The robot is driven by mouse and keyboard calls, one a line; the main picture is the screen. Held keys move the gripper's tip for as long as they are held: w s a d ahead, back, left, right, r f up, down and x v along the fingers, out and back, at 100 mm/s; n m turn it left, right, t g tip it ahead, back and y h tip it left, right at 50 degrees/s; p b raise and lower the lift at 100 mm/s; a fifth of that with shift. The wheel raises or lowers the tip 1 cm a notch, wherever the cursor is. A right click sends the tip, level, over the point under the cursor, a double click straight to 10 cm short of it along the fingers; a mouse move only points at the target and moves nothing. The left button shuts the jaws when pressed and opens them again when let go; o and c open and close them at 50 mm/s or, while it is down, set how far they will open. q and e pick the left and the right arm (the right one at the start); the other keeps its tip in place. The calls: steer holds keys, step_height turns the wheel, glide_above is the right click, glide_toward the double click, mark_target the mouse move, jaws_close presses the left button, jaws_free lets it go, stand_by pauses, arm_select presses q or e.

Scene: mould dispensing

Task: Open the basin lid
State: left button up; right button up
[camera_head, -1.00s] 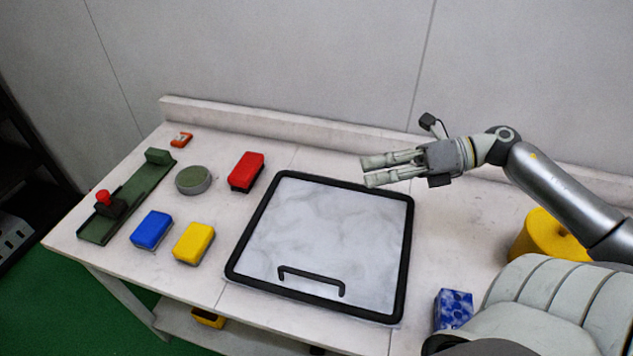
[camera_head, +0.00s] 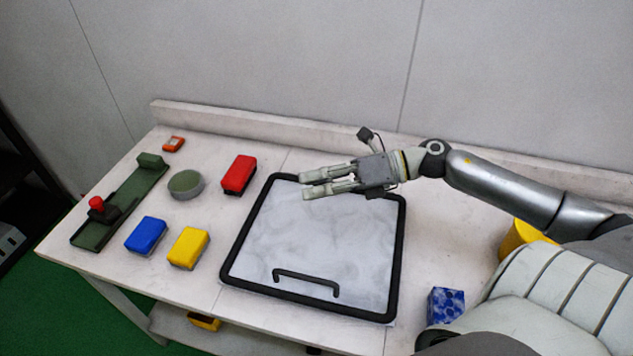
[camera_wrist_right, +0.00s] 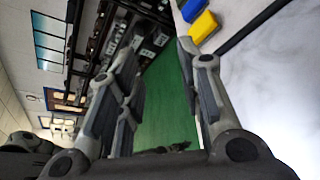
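The basin lid (camera_head: 300,245) is a pale marbled square panel with a thick black rim, lying flat and shut on the table. Its black bar handle (camera_head: 306,277) is near the front edge. My right gripper (camera_head: 304,186) is above the lid's back part, pointing left, with its fingers apart and nothing between them. In the right wrist view the open fingers (camera_wrist_right: 160,75) show, with part of the lid (camera_wrist_right: 275,85) at the right. My left gripper is not in view.
A red block (camera_head: 239,173), a round green-topped dish (camera_head: 186,184), a blue block (camera_head: 146,234) and a yellow block (camera_head: 189,246) lie left of the lid. A green slide fixture (camera_head: 120,205) is farther left. A blue-patterned box (camera_head: 446,304) and yellow object (camera_head: 520,236) are at the right.

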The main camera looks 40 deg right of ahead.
steer(key=shift+c, duration=0.2)
jaws_close()
stand_by(0.3)
steer(key=shift+o, duration=0.2)
jaws_free()
steer(key=v, duration=1.2)
steer(key=shift+a, duration=0.15)
